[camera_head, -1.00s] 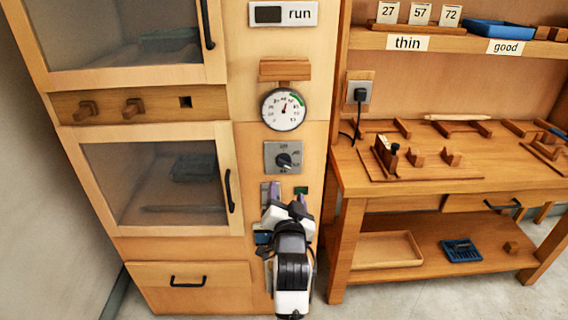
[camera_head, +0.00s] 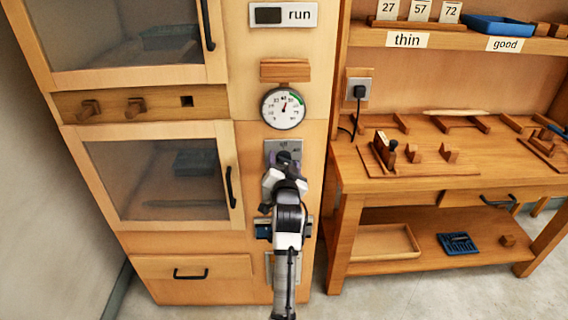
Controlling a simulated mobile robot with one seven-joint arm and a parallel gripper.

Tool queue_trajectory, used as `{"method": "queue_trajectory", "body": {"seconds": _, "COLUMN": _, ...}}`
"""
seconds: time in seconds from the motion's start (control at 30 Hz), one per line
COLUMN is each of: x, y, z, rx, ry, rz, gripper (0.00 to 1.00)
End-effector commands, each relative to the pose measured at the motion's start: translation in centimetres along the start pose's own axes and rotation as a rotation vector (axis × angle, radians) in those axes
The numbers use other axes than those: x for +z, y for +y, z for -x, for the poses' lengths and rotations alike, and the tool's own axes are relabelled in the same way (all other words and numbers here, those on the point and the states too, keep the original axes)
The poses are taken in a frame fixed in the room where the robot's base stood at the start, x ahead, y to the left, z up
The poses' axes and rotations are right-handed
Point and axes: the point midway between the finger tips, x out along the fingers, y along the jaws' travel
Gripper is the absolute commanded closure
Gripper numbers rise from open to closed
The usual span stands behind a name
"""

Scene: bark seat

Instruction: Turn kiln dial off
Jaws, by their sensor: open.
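The kiln dial (camera_head: 284,157) is a dark round knob on a grey square plate (camera_head: 271,147) on the wooden kiln front, below the round gauge. My gripper (camera_head: 284,169) is open and right at the lower part of the dial. It covers the lower part of the plate and some of the knob. I cannot tell whether the fingers touch the knob, and the pointer's setting is hidden.
The round gauge (camera_head: 283,108) sits above the dial, with a "run" sign (camera_head: 284,15) higher up. A glass door with a black handle (camera_head: 229,190) is at left. A workbench (camera_head: 440,185) with wooden jigs stands at right.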

Motion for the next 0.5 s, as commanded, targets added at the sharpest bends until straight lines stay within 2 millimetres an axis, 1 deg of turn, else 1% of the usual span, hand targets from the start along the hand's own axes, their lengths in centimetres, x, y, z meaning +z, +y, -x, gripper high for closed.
{"method": "queue_trajectory", "body": {"seconds": 0.07, "x": 0.00, "y": 0.00, "z": 0.02, "rx": 0.000, "ry": 0.000, "rz": 0.000, "gripper": 0.38}}
{"method": "queue_trajectory", "body": {"seconds": 0.17, "x": 0.00, "y": 0.00, "z": 0.03, "rx": 0.000, "ry": 0.000, "rz": 0.000, "gripper": 0.50}}
{"method": "queue_trajectory", "body": {"seconds": 0.4, "x": 0.00, "y": 0.00, "z": 0.04, "rx": 0.000, "ry": 0.000, "rz": 0.000, "gripper": 0.81}}
{"method": "queue_trajectory", "body": {"seconds": 0.5, "x": 0.00, "y": 0.00, "z": 0.04, "rx": 0.000, "ry": 0.000, "rz": 0.001, "gripper": 0.83}}
